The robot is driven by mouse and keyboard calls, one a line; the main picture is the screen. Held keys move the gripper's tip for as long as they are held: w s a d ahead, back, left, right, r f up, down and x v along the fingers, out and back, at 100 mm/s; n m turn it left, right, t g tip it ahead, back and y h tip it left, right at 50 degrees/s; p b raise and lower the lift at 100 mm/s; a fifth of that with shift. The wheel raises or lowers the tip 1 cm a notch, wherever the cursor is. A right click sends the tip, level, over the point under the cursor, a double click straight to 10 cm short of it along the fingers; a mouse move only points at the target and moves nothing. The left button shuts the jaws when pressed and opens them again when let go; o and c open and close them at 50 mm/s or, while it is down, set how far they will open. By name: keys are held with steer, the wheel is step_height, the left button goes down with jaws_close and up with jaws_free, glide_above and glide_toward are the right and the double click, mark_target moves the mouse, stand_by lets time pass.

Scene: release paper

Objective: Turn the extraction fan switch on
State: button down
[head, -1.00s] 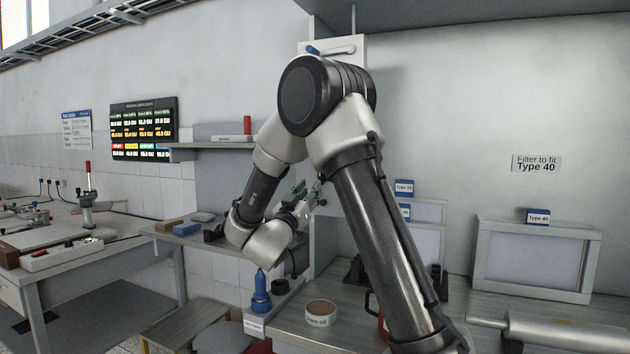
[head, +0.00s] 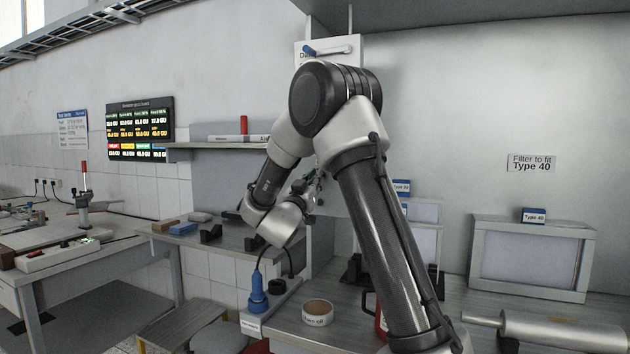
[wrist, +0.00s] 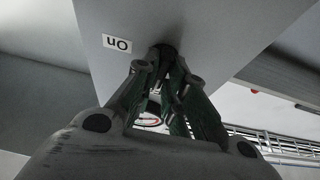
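An upside-down "On" label (wrist: 117,44) sits on a grey panel face (wrist: 200,25) in the wrist view. Just right of the label is a small dark round part (wrist: 162,52), perhaps the fan switch; its form and position are unclear. My gripper (wrist: 165,68) has its green-padded fingers pointing at this dark part, with the tips close together around or just in front of it. Contact and the gap between the tips cannot be made out. In the head view my gripper (head: 313,186) is small, beside the grey upright, and partly hidden by my arm. The switch is not discernible there.
A panel with a blue-tipped lever (head: 330,50) is above my arm. A shelf (head: 215,145) is left of the upright. Space left of my wrist is open.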

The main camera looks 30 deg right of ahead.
steer(key=shift+r+m, duration=0.1)
steer(key=shift+m, duration=0.4)
steer(key=shift+w+r+m+g, duration=0.1)
steer(key=shift+m+g, duration=1.35)
steer(key=shift+m, duration=2.1)
steer(key=shift+r+m+g, duration=0.1)
steer(key=shift+m+g, duration=1.4)
steer(key=shift+m, duration=2.1)
steer(key=shift+w+r+m+g, duration=0.1)
steer(key=shift+m+g, duration=1.35)
steer(key=shift+m, duration=2.1)
steer(key=c, duration=1.5)
jaws_free()
steer(key=shift+f, duration=0.15)
